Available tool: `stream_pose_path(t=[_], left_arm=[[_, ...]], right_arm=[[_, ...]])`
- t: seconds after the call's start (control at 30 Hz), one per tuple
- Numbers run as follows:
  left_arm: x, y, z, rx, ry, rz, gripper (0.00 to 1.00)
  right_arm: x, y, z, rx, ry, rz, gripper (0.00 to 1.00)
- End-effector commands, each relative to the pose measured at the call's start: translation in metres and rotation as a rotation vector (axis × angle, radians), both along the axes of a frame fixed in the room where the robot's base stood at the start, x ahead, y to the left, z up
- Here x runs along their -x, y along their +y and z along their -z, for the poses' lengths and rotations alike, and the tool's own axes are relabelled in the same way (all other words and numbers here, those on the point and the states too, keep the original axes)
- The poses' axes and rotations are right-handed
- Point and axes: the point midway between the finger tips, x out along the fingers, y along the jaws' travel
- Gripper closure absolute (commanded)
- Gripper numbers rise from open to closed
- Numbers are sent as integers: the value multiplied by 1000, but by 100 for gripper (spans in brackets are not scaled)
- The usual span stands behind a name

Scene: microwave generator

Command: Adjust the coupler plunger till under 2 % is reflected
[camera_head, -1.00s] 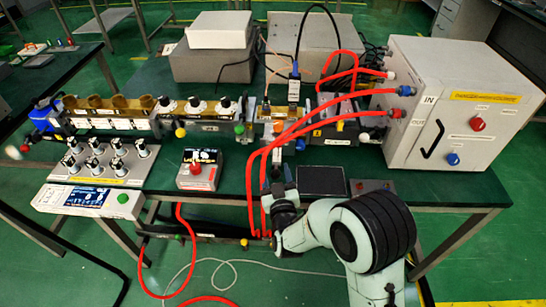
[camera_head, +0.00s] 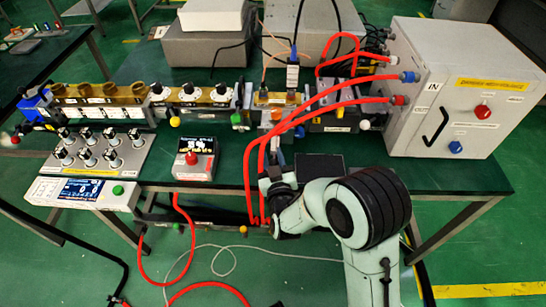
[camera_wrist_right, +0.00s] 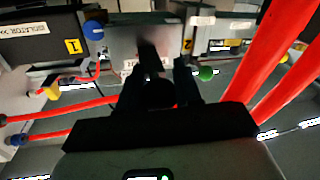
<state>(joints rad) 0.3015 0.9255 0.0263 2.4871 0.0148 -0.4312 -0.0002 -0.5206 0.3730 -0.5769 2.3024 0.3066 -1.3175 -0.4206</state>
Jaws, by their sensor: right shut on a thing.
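My right gripper (camera_head: 278,162) reaches over the front edge of the bench, below the orange-and-grey waveguide section. In the right wrist view my right gripper (camera_wrist_right: 160,88) is shut on a dark round knob (camera_wrist_right: 160,93), which I take for the coupler plunger. A dark stem runs from the knob toward a grey metal block (camera_wrist_right: 128,40). In the head view the knob is largely hidden by the gripper. A small meter box (camera_head: 193,165) has a dark display with large white characters; the number is too blurred to read surely. My left gripper is not in view.
Red hoses (camera_head: 250,190) run close beside the right gripper. A grey cabinet (camera_head: 440,90) stands at the right. A panel of several knobs (camera_head: 100,150) and a unit with a blue screen (camera_head: 80,190) are at the left.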

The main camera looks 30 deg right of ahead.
Motion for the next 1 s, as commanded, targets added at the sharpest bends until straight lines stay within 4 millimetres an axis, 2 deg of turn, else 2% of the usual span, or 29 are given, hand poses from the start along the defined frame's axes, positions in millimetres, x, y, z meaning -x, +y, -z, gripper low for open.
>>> stream_pose_path(t=[0.17, 0.4, 0.43, 0.47, 0.5, 1.0], left_arm=[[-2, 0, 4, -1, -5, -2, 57], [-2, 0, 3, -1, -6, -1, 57], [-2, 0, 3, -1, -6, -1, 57], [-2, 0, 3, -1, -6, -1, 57], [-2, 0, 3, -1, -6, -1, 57], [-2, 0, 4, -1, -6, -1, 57]], right_arm=[[-12, -9, 1, -1, -1, 3, 100], [-13, -8, 0, 0, 1, 0, 100], [-13, -8, 0, 0, 1, 0, 57], [-13, -8, 0, 0, 1, 0, 47], [-13, -8, 0, 0, 1, 0, 42], [-16, -9, 0, 0, -1, -1, 42]])
